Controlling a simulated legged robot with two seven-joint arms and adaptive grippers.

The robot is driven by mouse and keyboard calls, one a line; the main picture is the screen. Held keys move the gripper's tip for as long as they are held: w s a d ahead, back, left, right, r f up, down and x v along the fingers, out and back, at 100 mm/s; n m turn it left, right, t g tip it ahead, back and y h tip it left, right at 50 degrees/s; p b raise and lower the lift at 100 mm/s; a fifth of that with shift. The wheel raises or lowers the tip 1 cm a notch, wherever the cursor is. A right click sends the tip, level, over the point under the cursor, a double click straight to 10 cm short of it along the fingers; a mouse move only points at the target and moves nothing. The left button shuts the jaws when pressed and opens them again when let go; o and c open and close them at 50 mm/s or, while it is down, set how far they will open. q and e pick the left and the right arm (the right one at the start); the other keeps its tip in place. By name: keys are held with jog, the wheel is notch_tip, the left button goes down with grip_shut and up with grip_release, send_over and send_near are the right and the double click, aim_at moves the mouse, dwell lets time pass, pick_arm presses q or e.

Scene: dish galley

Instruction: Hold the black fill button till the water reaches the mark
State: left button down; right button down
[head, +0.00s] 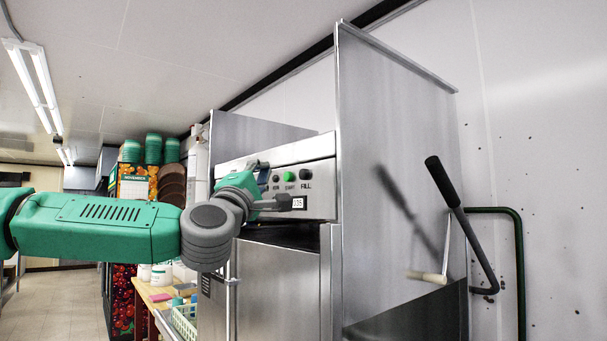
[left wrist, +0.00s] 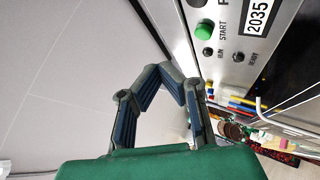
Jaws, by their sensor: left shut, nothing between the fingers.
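The black fill button (head: 305,174), labelled FILL, sits on the steel control panel (head: 322,150), right of the green start button (head: 289,175). In the left wrist view, a dark button (left wrist: 194,3) is cut by the top edge above the green start button (left wrist: 204,31). No water or level mark shows. My right gripper is out of view.
A display reading 2035 (left wrist: 259,17) is beside the buttons.

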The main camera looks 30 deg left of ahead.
aim_at(303, 174)
pick_arm(q)
jog(key=w+d, duration=0.1)
jog(key=w, duration=0.1)
jog(key=w+d, duration=0.1)
jog(key=w, duration=0.1)
jog(key=w+p, duration=0.1)
jog(key=w, duration=0.1)
jog(key=shift+w+d, duration=0.2)
jog(key=shift+d, duration=0.2)
jog(key=shift+a+f, duration=0.1)
jog(key=shift+a, duration=0.4)
jog(key=shift+d, duration=0.1)
jog(key=shift+d, duration=0.3)
jog(key=shift+a, duration=0.25)
